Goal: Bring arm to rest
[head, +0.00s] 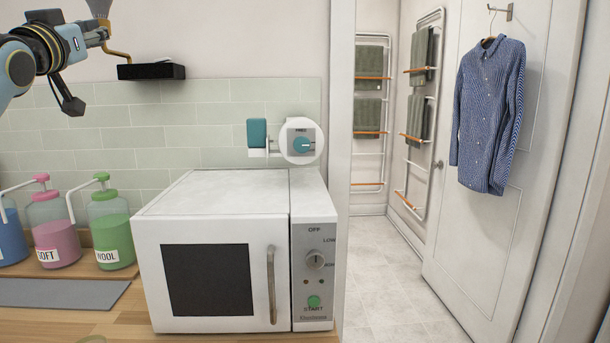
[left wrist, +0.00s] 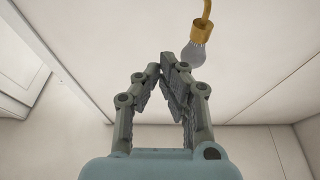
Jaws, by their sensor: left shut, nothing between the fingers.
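My left gripper (head: 103,33) is at the top left of the head view, raised high in front of the wall. Its fingers also show in the left wrist view (left wrist: 165,65), where they meet at the tips with nothing between them. The pale blue gripper body is at the bottom of that view, with pale ceiling behind. My right gripper is in neither view.
A brass lamp fitting with a grey bulb (left wrist: 194,54) is close beside the left fingertips in the picture. A black wall box (head: 151,72) is below right. A white microwave-like machine (head: 216,255) and pump bottles, pink (head: 54,230) and green (head: 110,228), stand on the wooden counter (head: 95,322).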

